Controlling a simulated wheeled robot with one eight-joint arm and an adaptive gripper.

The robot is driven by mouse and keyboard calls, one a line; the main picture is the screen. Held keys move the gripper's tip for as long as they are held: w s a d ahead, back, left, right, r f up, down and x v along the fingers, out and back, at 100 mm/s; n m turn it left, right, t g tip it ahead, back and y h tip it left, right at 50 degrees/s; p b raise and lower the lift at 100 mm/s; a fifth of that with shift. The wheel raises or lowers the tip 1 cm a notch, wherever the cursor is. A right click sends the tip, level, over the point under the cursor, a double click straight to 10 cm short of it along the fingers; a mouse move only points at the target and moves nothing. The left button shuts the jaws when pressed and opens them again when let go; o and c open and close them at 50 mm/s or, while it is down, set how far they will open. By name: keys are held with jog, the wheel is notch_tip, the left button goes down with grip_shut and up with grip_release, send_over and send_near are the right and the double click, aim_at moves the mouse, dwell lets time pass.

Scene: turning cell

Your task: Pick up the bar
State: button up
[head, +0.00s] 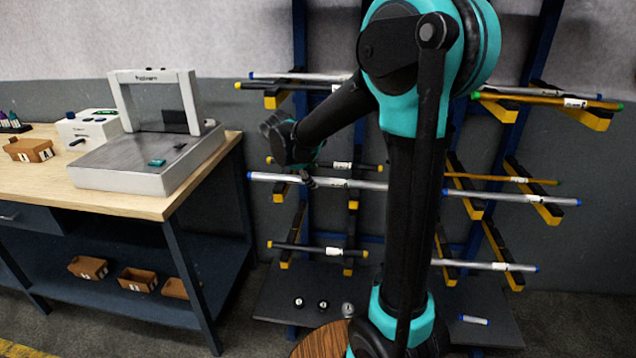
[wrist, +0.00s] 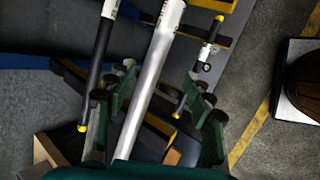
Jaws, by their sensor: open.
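A silver bar (head: 360,184) with blue ends and a white label lies across the middle level of the rack in the head view. In the wrist view the silver bar (wrist: 151,82) runs lengthwise between the two green fingers of my gripper (wrist: 155,100). The fingers are apart, one on each side of the bar, and I see no clear contact. In the head view my gripper (head: 308,178) is at the left part of this bar, small and partly hidden by my wrist. My arm column hides part of the rack.
A black bar (head: 345,166) with yellow ends lies just behind the silver one. It also shows beside the left finger (wrist: 97,68). Other bars rest on the yellow-tipped rack arms (head: 580,118) above, below and right. A workbench (head: 130,204) with a machine (head: 150,160) stands left.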

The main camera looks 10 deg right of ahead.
aim_at(317, 179)
jog(key=shift+w+x, duration=0.2)
jog(key=shift+x, duration=1.2)
jog(key=shift+w+x, duration=0.2)
jog(key=shift+x, duration=1.15)
jog(key=shift+r, duration=0.15)
jog(key=shift+c, duration=0.4)
grip_shut()
